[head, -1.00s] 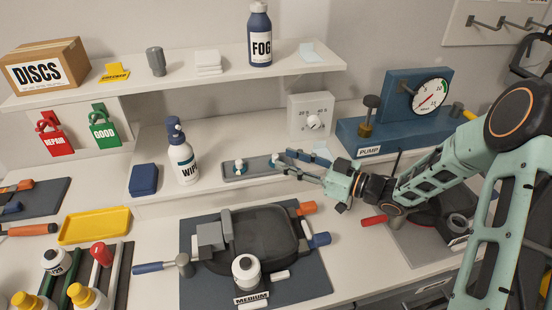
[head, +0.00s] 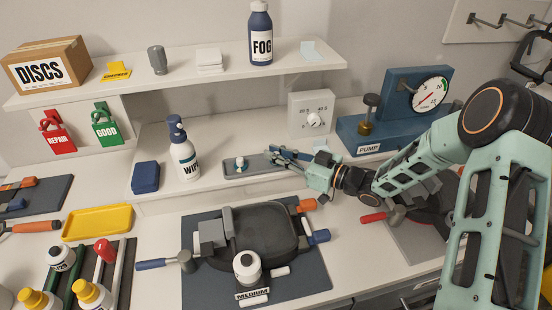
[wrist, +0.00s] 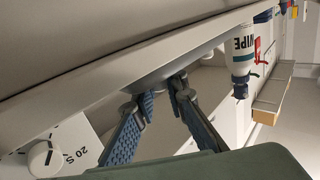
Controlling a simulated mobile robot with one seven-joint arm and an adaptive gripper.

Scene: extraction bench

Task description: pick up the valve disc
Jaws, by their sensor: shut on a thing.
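The shallow grey tray (head: 232,172) lies on the raised ledge. A small pale piece with a teal lower part (head: 240,164) stands at its left end. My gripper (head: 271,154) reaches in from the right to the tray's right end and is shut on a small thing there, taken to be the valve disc. The fingers cover most of it in the head view, and I cannot tell whether it is clear of the tray. In the wrist view the blue-padded fingers (wrist: 154,97) meet a grey surface, and the disc is not clearly made out.
The WIPE bottle (head: 184,158) stands left of the tray; it also shows in the wrist view (wrist: 243,62). A dial box (head: 311,112) and the blue pump (head: 358,128) stand behind and right. A shelf (head: 130,82) overhangs the back.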

